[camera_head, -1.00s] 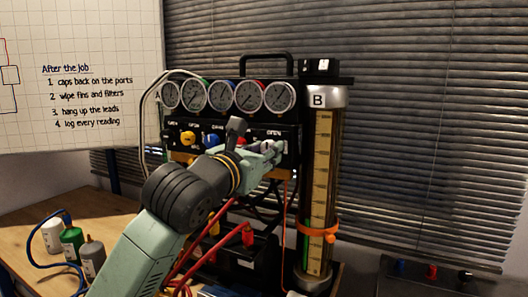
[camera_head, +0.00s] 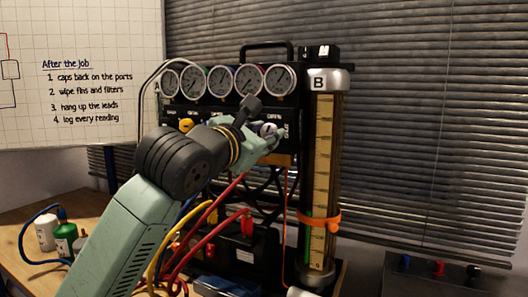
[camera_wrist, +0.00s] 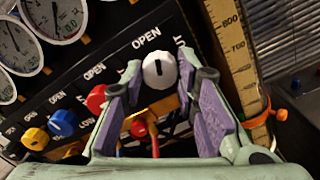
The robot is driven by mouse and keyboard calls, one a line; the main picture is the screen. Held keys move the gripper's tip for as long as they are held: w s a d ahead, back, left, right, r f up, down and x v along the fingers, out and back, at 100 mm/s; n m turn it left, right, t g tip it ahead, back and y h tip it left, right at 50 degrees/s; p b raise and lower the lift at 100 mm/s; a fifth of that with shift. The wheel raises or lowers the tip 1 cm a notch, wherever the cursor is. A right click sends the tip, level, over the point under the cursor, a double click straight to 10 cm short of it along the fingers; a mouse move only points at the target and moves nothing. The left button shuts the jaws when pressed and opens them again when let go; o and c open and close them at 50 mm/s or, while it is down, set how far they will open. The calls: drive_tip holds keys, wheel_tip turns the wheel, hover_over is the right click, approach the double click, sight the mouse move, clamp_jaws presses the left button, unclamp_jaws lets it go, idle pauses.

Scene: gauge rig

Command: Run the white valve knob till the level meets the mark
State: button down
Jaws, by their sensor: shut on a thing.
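The white valve knob (camera_wrist: 160,70) sits at the right end of the panel's knob row, under an OPEN label, its dark pointer line near upright in the wrist view. My gripper (camera_wrist: 172,88) is shut on it, one finger on each side. In the head view my gripper (camera_head: 268,134) reaches the panel and hides most of the knob. The level tube (camera_head: 324,150), marked B, stands right of the panel with a yellowish scale. An orange band (camera_head: 320,222) clamps around its lower part.
Red (camera_wrist: 96,98), blue (camera_wrist: 63,122) and yellow (camera_wrist: 35,138) knobs sit left of my gripper. Several gauges (camera_head: 222,82) line the panel above. Red and yellow hoses (camera_head: 205,240) hang below my wrist. Small bottles (camera_head: 65,238) stand on the bench at left.

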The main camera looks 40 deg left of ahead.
drive_tip(key=m+b, duration=0.4)
drive_tip(key=m, duration=0.2)
drive_tip(key=shift+f+b, duration=0.15)
drive_tip(key=shift+b, duration=0.2)
drive_tip(key=m+b, duration=0.1)
drive_tip(key=m, duration=0.3)
drive_tip(key=shift+m+b, duration=0.4)
drive_tip(key=shift+m, duration=1.2)
drive_tip(key=shift+r, duration=0.2)
drive_tip(key=c, duration=1.2)
unclamp_jaws()
drive_tip(key=shift+c, duration=0.2)
drive_tip(key=shift+s, duration=0.1)
